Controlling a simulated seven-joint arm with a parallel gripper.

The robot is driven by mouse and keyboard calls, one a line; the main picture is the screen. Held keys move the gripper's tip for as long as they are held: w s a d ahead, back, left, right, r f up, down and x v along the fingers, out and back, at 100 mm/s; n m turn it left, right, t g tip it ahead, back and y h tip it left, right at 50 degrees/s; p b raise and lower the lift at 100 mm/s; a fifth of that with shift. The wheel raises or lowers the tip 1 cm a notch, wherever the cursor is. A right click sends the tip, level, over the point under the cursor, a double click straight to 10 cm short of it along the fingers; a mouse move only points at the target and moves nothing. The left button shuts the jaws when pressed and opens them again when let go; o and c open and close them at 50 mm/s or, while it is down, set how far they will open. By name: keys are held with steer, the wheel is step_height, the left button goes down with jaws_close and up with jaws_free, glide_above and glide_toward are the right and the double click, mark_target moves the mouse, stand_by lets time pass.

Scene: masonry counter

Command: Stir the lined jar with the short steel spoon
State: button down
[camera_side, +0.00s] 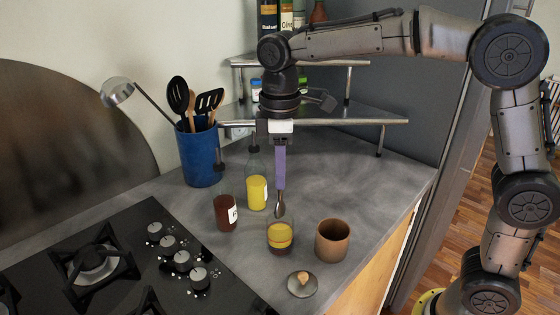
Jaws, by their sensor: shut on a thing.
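My gripper (280,146) points down and is shut on the purple handle of the short steel spoon (280,203). The spoon hangs upright with its bowl at the bottom. The lined jar (281,239) appears to be the small open glass with a yellow band above a dark brown layer, standing on the counter. The spoon's bowl is just above the jar's rim in the picture; whether the tip is inside the rim I cannot tell.
A brown cup (332,241) stands right of the jar, and a round lid with a knob (301,284) lies in front. A dark red jar (226,213) and a yellow-filled bottle (257,192) stand left. Behind are a blue utensil crock (201,158) and steel shelf (340,117). A hob (130,262) lies left.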

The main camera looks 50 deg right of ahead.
mark_target(283, 203)
steer(key=shift+f, duration=4.2)
steer(key=shift+d, duration=0.1)
steer(key=shift+d, duration=0.15)
steer(key=shift+w, duration=0.15)
steer(key=shift+w+a, duration=0.15)
steer(key=shift+a, duration=0.2)
steer(key=shift+s+d, duration=0.25)
steer(key=shift+s, duration=0.35)
steer(key=shift+w+d, duration=0.2)
steer(key=shift+w, duration=0.1)
steer(key=shift+a, duration=0.35)
